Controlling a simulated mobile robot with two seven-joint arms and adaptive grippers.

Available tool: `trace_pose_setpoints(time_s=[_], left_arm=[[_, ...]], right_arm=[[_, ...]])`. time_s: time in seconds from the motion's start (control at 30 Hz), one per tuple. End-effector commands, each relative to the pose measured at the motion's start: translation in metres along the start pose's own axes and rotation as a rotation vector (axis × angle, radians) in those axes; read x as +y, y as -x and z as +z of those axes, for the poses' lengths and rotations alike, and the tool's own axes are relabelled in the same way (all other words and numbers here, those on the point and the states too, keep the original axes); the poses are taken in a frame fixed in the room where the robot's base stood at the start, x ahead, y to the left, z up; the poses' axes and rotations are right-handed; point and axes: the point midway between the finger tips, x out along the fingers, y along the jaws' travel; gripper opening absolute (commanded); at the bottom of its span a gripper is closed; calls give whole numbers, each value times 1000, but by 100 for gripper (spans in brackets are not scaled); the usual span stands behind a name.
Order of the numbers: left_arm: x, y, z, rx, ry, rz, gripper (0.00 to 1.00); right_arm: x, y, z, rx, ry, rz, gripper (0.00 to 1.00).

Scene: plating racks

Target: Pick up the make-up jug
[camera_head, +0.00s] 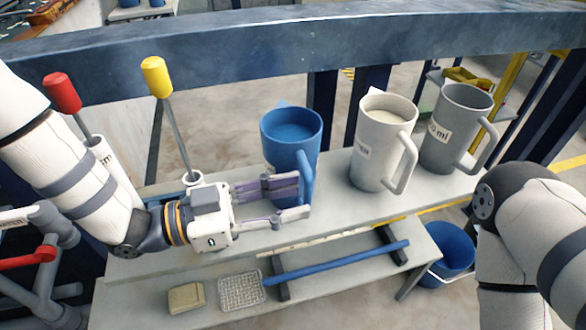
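A blue jug (287,132) stands upright on the grey bench, its handle facing me and to the right. A cream jug (374,135) stands to its right, with a label too small to read. A grey jug (446,135) stands furthest right, its label ending in "ml". I cannot tell from the labels which is the make-up jug. My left gripper (303,197) points right, in front of the blue jug. Its fingers are apart, with their tips at the blue jug's handle; whether they touch it is unclear. My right arm shows at the right; its gripper is out of view.
Red-handled (62,92) and yellow-handled (157,76) tools stand upright behind my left arm. A blue rail (240,50) runs behind the bench (340,212). A lower shelf holds a sponge (186,298), a mesh piece (242,290) and a blue rod (335,262). A blue bucket (452,250) stands right.

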Motion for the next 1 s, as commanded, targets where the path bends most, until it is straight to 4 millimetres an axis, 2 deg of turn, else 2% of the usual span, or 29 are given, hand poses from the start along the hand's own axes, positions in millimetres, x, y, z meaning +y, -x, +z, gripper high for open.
trace_pose_setpoints(time_s=[0.1, 0.17, 0.4, 0.57, 1.0], left_arm=[[2, -22, -1, 0, -3, 2, 35], [2, -29, 0, -1, -2, 2, 35], [1, -32, 0, -2, -1, -1, 35], [1, -32, 0, -1, -1, -1, 0], [1, -32, -4, 4, -5, -1, 0]], right_arm=[[0, 2, -1, 5, 0, 0, 40], [0, 2, -1, 5, 0, 0, 40], [0, 2, -1, 5, 0, 0, 40], [0, 2, -1, 5, 0, 0, 40], [0, 3, -1, 6, 0, 0, 40]])
